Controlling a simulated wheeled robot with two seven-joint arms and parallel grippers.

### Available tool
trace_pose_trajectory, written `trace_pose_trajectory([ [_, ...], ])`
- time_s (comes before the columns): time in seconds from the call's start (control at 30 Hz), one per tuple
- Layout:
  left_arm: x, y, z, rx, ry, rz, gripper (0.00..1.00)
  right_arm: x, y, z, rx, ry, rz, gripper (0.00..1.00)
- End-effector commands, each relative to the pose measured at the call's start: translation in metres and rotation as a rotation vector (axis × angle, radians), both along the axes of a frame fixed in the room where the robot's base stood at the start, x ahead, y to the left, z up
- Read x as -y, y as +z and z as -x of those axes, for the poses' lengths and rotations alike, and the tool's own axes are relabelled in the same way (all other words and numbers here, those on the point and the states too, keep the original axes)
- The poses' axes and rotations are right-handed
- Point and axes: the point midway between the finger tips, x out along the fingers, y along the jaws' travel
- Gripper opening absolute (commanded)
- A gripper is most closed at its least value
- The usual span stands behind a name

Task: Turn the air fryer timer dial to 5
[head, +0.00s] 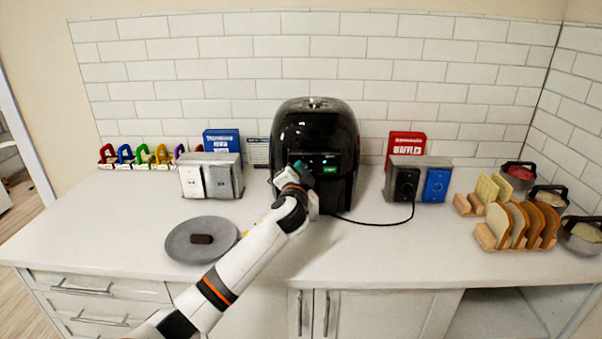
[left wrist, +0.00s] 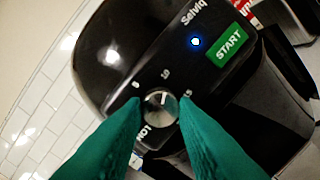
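The black air fryer (head: 314,125) stands on the counter against the tiled wall. Its timer dial (left wrist: 161,106) is a round silvery knob with a pale mark pointing up, roughly toward the 10 label; a 15 label is to its right and a smaller number to its left. My left gripper (head: 303,170) is at the front panel. In the left wrist view its green fingers (left wrist: 161,103) are closed in on both sides of the dial and appear to touch its edges. The dial is hidden in the head view. My right gripper is not in view.
The green START button (left wrist: 229,42) and a lit blue-white light (left wrist: 196,41) are above the dial. Switch boxes (head: 211,176) stand left and right of the fryer. A grey round lid (head: 187,238) lies at front left; bread racks (head: 487,238) are at right.

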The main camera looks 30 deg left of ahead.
Motion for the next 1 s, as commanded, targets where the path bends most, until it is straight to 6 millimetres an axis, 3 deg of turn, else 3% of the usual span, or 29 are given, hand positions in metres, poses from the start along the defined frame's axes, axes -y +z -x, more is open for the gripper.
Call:
trace_pose_trajectory([
  [0.47, 0.001, -0.005, 0.000, 0.060, -0.001, 0.102, 0.03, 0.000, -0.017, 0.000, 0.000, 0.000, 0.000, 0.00],
  [1.0, 0.002, -0.007, -0.001, 0.311, -0.002, 0.514, 0.03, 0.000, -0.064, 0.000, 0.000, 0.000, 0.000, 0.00],
])
